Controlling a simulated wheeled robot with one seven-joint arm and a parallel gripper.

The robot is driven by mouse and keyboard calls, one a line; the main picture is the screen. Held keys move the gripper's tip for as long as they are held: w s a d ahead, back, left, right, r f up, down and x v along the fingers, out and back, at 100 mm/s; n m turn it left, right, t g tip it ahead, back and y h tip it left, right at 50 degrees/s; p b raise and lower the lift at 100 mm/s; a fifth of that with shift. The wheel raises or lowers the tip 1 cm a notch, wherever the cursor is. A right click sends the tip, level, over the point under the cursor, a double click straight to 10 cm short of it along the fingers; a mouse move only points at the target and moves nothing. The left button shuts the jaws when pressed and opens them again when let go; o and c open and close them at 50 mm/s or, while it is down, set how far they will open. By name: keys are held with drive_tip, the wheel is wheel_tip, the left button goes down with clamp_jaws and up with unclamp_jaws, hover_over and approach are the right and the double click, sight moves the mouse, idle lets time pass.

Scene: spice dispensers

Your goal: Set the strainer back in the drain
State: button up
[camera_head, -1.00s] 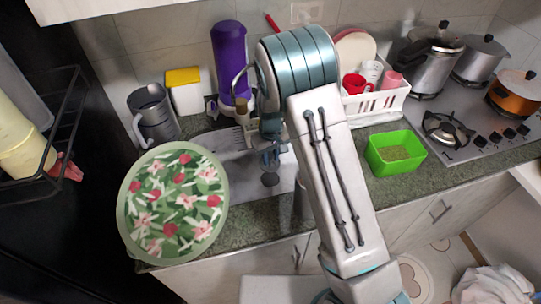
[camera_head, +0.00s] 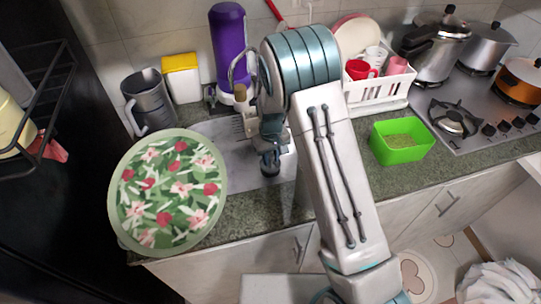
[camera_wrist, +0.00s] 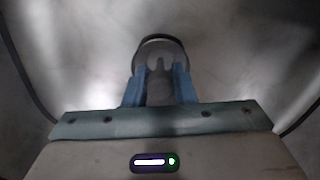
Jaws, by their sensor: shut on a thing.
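My gripper (camera_wrist: 158,88) has its two blue fingers shut on the upright stem of the grey strainer (camera_wrist: 160,52). The strainer's round, dark-edged disc shows just past the fingertips in the wrist view. In the head view, my gripper (camera_head: 270,162) points down into the steel sink (camera_head: 238,157), low over its floor. The arm and fingers hide most of the strainer there. The drain opening cannot be made out apart from the strainer, so I cannot tell whether the strainer is seated in it or just above it.
A large floral round tray (camera_head: 168,190) covers the counter left of the sink. A grey jug (camera_head: 149,102), a yellow-lidded box (camera_head: 182,78) and a purple bottle (camera_head: 229,45) stand behind. A green container (camera_head: 401,141) and a white dish rack (camera_head: 382,92) are to the right.

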drive_tip(key=shift+f+b, duration=0.7)
drive_tip(key=shift+f, duration=0.5)
drive_tip(key=o, duration=1)
